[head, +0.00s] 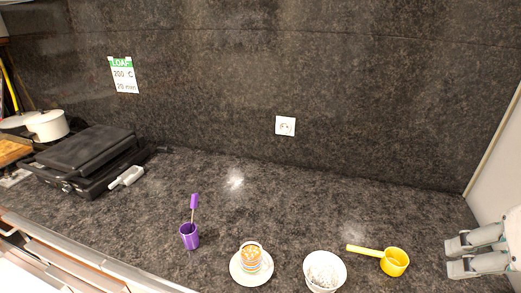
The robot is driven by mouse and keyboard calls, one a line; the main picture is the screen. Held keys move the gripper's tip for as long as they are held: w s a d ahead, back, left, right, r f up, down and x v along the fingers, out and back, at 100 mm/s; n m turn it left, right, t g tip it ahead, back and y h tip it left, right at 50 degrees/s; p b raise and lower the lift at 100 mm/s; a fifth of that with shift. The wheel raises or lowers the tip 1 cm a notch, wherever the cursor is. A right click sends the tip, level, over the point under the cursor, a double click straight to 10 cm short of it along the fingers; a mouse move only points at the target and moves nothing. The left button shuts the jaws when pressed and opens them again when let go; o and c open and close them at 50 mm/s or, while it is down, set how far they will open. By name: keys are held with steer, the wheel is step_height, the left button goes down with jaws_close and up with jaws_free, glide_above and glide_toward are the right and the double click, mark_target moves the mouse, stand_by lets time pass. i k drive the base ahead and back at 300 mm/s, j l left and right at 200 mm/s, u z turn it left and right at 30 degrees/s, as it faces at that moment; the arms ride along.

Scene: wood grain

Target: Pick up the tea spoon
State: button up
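A purple-handled utensil (194,202), perhaps the tea spoon, stands upright in a small purple cup (190,236) on the dark counter. Its lower end is hidden inside the cup. A yellow scoop (394,262) with a long handle pointing left lies at the right. My gripper (449,258) is at the right edge with its fingers pointing left and apart. It is empty, right of the yellow scoop and far from the purple cup.
A glass of amber drink (251,257) stands on a saucer (238,274). A white bowl (338,268) is beside it. A black grill (85,160), a grey-handled object (128,177) and a white pot (49,125) are at left. The counter's middle is clear before the dark wall.

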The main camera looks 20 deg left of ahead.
mark_target(194, 200)
steer(key=k+j+u, duration=0.1)
steer(key=j+u, duration=0.8)
